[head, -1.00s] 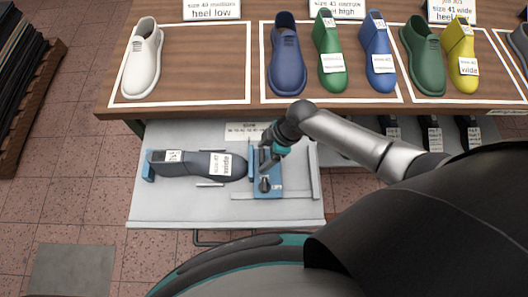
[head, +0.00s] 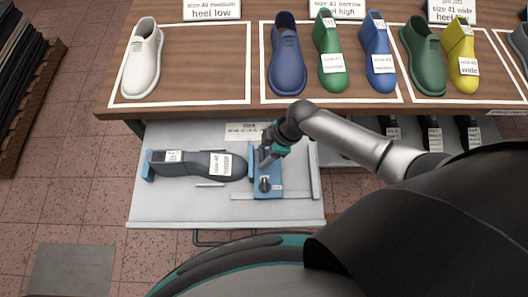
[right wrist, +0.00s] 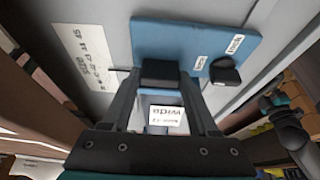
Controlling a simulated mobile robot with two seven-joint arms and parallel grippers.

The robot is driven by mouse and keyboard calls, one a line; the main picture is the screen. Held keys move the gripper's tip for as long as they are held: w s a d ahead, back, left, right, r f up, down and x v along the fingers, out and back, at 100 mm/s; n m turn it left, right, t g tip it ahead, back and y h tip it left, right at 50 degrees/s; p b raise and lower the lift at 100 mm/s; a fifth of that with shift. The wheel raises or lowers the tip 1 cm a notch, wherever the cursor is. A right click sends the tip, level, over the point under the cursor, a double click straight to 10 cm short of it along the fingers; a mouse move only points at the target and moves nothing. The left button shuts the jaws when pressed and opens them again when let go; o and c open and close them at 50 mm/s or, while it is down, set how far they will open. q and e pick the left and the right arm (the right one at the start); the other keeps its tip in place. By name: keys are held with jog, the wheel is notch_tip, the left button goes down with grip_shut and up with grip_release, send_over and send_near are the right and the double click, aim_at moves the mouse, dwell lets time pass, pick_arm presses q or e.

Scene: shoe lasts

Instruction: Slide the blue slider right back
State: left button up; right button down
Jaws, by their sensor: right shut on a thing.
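The blue slider (head: 272,191) is a flat blue plate with a dark knob (head: 265,184). It sits on a pale grey board, just right of the toe of a dark grey shoe last (head: 195,163). My right gripper (head: 264,158) is over the slider's far part. In the right wrist view the slider (right wrist: 185,40) lies beyond the fingertips, and my right gripper (right wrist: 160,80) is shut on a black block (right wrist: 160,72) at the plate's edge. The dark knob (right wrist: 225,72) is outside the fingers. My left gripper is not in view.
The pale grey board (head: 230,212) has a rail (head: 313,170) right of the slider. A wooden shelf (head: 255,113) with coloured lasts is at the back. The board's front part is clear.

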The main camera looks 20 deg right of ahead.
jog(key=d, duration=0.2)
jog(key=s+d, duration=0.1)
jog(key=d, duration=0.2)
jog(key=s+d, duration=0.1)
jog(key=d, duration=0.2)
jog(key=shift+s, duration=0.1)
jog(key=shift+c, duration=0.8)
grip_release()
jog(key=shift+d+r+p, duration=0.2)
jog(key=shift+r+p, duration=0.1)
jog(key=shift+r, duration=0.25)
jog(key=p+v, duration=0.2)
jog(key=v, duration=1.2)
jog(key=shift+s, duration=0.15)
